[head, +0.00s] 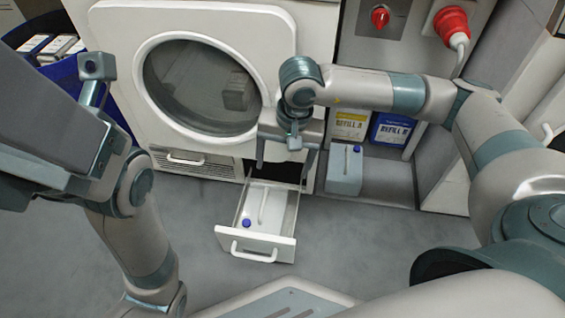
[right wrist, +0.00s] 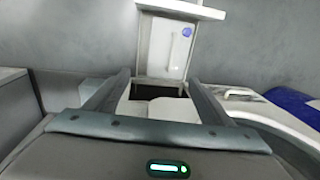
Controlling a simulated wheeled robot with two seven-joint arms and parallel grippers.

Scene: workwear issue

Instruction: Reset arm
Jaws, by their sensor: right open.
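My right gripper (head: 282,172) is open in front of the white machine (head: 282,40), above the back of its pulled-out drawer (head: 284,247). Its two fingers stand apart in the right wrist view (right wrist: 157,78), with nothing held between them. A pale container with a blue cap (head: 265,208) lies in the drawer. The drawer (right wrist: 181,10) and container (right wrist: 170,50) also show beyond the fingertips in the right wrist view. My left arm comes in at the left of the head view. Its fingers do not show.
A grey container with a blue cap (head: 344,172) stands right of the drawer. A yellow-labelled pack (head: 350,125) and a blue pack (head: 391,129) stand behind it. A blue bin (head: 62,75) with several boxes is at the left. Grey floor (head: 215,190) is clear around the drawer.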

